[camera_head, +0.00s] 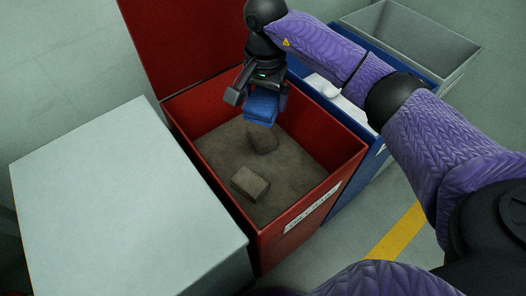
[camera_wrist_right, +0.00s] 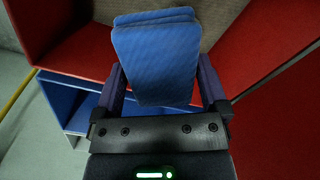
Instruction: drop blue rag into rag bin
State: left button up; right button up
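A folded blue rag (camera_head: 262,107) is held in my right gripper (camera_head: 262,96), above the open red bin (camera_head: 218,104). In the right wrist view the rag (camera_wrist_right: 157,55) shows as a blue folded stack between the two fingers of the gripper (camera_wrist_right: 160,88), which are shut on it. The red bin has its lid raised at the back and a white label with text on its front that I cannot read clearly. Two brownish lumps (camera_head: 250,183) lie on the bin's brown-grey contents. My left gripper is not in view.
A closed light grey box (camera_head: 115,205) stands left of the red bin. A blue bin (camera_head: 345,190) with white stuff (camera_head: 340,95) in it stands to the right, and an open grey bin (camera_head: 425,45) beyond it. A yellow floor line (camera_head: 398,232) runs in front.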

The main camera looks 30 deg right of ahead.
jog(key=shift+r, duration=0.15)
notch_tip(320, 180, up, 9)
jog(key=p, duration=0.4)
jog(key=shift+r+p, duration=0.1)
jog(key=shift+p, duration=0.25)
jog(key=shift+r, duration=0.25)
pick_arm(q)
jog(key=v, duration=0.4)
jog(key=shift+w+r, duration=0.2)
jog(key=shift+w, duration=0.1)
pick_arm(e)
jog(key=shift+f, duration=0.1)
